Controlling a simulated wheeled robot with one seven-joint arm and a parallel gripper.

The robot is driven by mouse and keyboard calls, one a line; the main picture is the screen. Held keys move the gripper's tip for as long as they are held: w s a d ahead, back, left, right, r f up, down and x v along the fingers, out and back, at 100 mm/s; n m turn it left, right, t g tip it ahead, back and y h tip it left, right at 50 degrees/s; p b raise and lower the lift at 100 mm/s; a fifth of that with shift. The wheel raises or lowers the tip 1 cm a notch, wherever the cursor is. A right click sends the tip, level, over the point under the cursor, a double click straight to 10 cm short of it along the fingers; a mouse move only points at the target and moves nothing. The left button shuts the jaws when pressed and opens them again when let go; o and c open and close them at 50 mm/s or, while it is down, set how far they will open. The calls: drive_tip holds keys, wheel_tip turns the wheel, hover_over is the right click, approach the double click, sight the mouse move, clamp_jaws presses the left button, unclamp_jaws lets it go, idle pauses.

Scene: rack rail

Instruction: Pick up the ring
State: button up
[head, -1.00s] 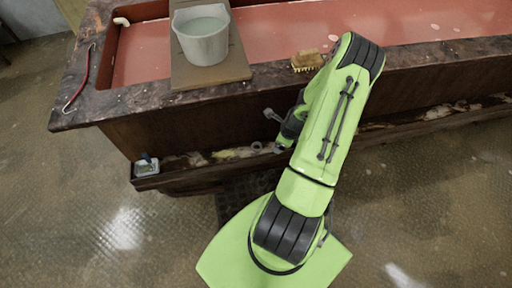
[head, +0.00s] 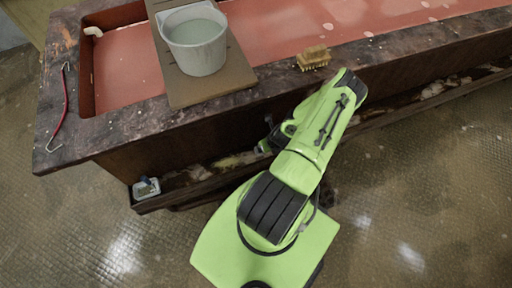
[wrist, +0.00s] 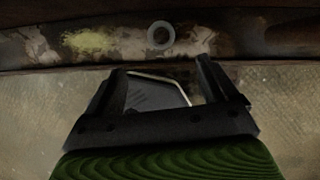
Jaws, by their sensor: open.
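The ring (wrist: 161,35), small and grey with a dark hole, shows in the wrist view on the stained ledge, just beyond my fingertips and near the middle of the picture. My gripper (wrist: 161,72) is open, with a finger on each side and nothing held between them. It is short of the ring and not touching it. In the head view I cannot make out the ring; my arm hides part of the low ledge there. My gripper end (head: 266,142) is low in front of the trough's side.
A bucket (head: 196,46) stands on a board (head: 215,88) across the red-lined trough. A brush (head: 313,59) and a red-handled hook (head: 64,105) lie on the rim (head: 130,128). A small blue-and-white item (head: 146,188) sits at the ledge's left end. The floor (head: 430,180) is open on the right.

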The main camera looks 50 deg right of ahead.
drive_tip(key=b+x, duration=0.5)
drive_tip(key=x, duration=0.8)
drive_tip(key=shift+s+d+f, duration=0.1)
drive_tip(key=shift+f, duration=0.1)
drive_tip(key=shift+r, duration=0.1)
drive_tip(key=c, duration=1.2)
drive_tip(key=shift+o, duration=0.2)
drive_tip(key=p+v, duration=0.1)
drive_tip(key=v, duration=0.1)
drive_tip(key=w+p+v, duration=0.1)
drive_tip(key=v, duration=0.2)
drive_tip(key=p+v, duration=0.2)
drive_tip(key=shift+w+d+r, duration=0.2)
drive_tip(key=shift+d+r, duration=0.05)
drive_tip(key=shift+r, duration=0.2)
drive_tip(key=s+a, duration=0.4)
drive_tip(key=s, duration=0.4)
drive_tip(key=s+a+p, duration=0.1)
drive_tip(key=s+a, duration=0.4)
drive_tip(key=s, duration=0.3)
drive_tip(key=shift+s+a+f, duration=0.2)
drive_tip(key=shift+a, duration=0.1)
